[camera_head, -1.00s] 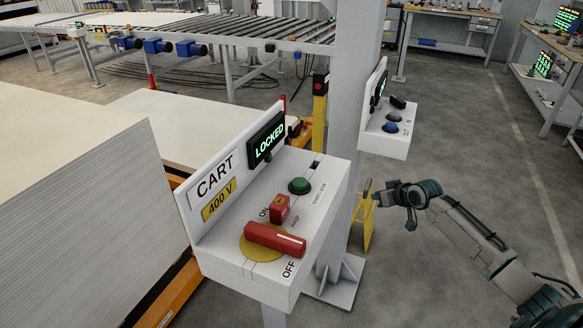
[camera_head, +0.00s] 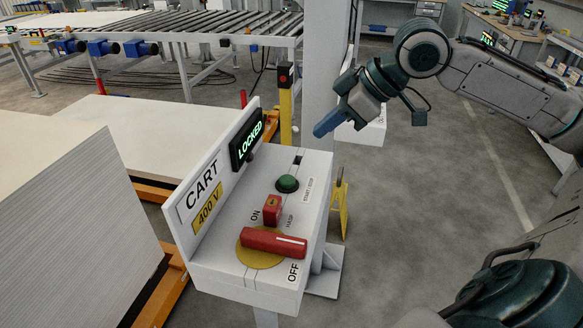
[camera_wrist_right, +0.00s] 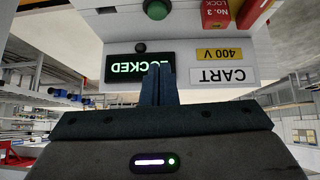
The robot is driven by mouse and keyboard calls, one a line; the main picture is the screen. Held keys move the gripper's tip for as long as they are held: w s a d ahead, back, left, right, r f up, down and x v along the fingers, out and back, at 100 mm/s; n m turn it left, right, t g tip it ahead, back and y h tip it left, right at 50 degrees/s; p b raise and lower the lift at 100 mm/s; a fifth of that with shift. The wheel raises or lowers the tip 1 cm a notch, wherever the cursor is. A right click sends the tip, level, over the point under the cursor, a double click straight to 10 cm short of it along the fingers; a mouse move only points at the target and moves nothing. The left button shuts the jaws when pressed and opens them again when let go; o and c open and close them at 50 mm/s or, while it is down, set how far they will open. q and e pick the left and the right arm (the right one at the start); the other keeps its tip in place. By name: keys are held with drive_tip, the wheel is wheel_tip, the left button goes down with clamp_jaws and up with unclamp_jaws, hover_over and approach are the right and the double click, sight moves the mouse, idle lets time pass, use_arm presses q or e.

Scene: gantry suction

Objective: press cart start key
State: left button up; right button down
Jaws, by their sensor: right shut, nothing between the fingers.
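The cart control box (camera_head: 223,262) stands in the middle of the head view. Its green button (camera_head: 287,184), beside the START/STOP label, sits near the far end of the sloped top. The display (camera_head: 247,141) reads LOCKED in green. My right gripper (camera_head: 325,128) is shut and empty, above and to the right of the green button, apart from it. In the right wrist view, the shut fingers (camera_wrist_right: 159,82) overlap the display, and the green button (camera_wrist_right: 158,9) is at the top edge. My left gripper is not in view.
A red rotary handle (camera_head: 272,242) on a yellow disc points toward OFF. A red lock block (camera_head: 272,209) marked HASP sits between it and the button. A grey post (camera_head: 318,80) stands behind the box. A stack of boards (camera_head: 75,225) is at the left.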

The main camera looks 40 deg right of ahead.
sight(281, 178)
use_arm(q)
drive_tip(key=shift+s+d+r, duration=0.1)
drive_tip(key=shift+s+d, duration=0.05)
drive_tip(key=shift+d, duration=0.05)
